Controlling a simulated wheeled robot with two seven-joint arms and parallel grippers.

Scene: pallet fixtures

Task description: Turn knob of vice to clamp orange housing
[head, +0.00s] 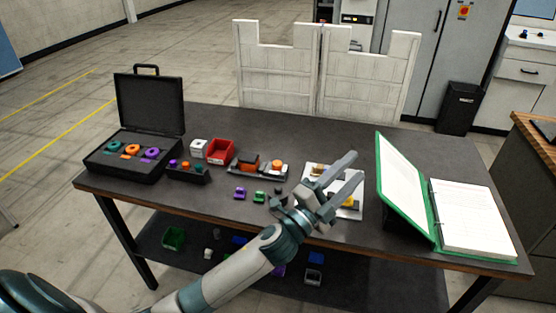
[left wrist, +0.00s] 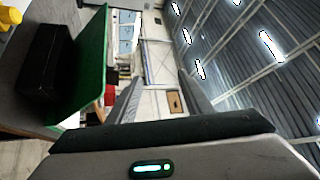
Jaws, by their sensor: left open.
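The vice (head: 262,173) is a low grey fixture near the middle of the table in the head view. An orange housing (head: 248,161) sits at its left part, and an orange round knob (head: 277,165) is at its right end. Whether the jaws touch the housing is too small to tell. My left gripper (head: 349,167) is open and empty, to the right of the vice and above a white board (head: 313,170). Its fingers point up and to the right, apart from the vice. The left wrist view shows its two fingers (left wrist: 161,100) spread with nothing between them. My right gripper is not in view.
A black open case (head: 121,168) with coloured rings stands at the left, beside a dark tray (head: 188,176) of small knobs. A red bin (head: 220,151) stands behind. Small purple (head: 240,193) and green (head: 259,197) parts lie in front. A green binder (head: 407,190) stands at the right.

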